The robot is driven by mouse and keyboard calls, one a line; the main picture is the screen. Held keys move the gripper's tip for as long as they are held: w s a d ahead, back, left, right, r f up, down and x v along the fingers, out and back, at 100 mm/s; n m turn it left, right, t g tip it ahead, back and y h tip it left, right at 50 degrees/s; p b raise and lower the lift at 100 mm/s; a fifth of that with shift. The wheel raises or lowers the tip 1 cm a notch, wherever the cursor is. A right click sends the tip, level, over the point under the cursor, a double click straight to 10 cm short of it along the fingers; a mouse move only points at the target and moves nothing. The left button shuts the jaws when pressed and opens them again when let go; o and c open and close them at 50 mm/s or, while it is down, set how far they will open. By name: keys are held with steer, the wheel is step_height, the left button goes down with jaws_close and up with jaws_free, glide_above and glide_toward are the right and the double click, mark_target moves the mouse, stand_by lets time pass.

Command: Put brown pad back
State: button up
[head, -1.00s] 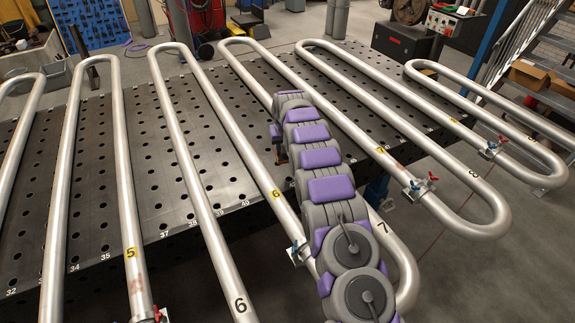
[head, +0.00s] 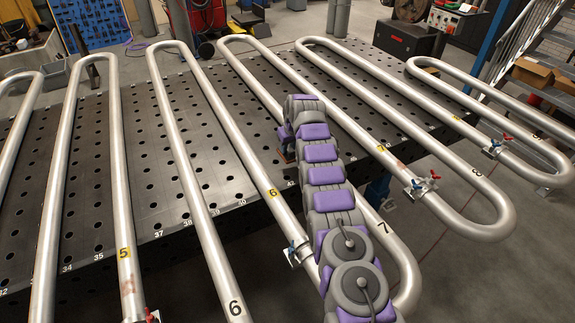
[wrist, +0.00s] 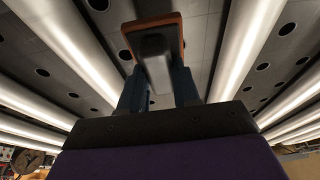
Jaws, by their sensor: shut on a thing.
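The brown pad (wrist: 150,20) shows at the top middle of the wrist view, a flat piece with an orange-brown edge and a grey part along its middle. My gripper (wrist: 158,72) has its two dark fingers on either side of that grey part and is shut on the pad. In the head view my gripper (head: 286,146) is small and partly hidden by my arm, low over the perforated table beside the tube marked 6. A bit of brown shows at its end. I cannot tell whether the pad touches the table or a tube.
Long steel serpentine tubes (head: 179,140) run over the black perforated table (head: 130,175) on both sides of my gripper. Small clamps with blue and red handles (head: 421,187) sit along the tubes near the front edge. Bare table lies between the tubes.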

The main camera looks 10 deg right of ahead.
steer(key=f, duration=0.3)
steer(key=shift+d, duration=0.25)
steer(key=f, duration=0.2)
steer(key=a+f+b, duration=0.1)
steer(key=shift+s+a+f, duration=0.1)
steer(key=shift+a+f, duration=0.05)
steer(key=shift+f, duration=0.2)
steer(key=shift+d, duration=0.4)
steer(key=o, duration=0.7)
steer(key=shift+d, duration=0.15)
steer(key=shift+o, duration=1.2)
steer(key=shift+a, duration=0.4)
steer(key=shift+r, duration=0.15)
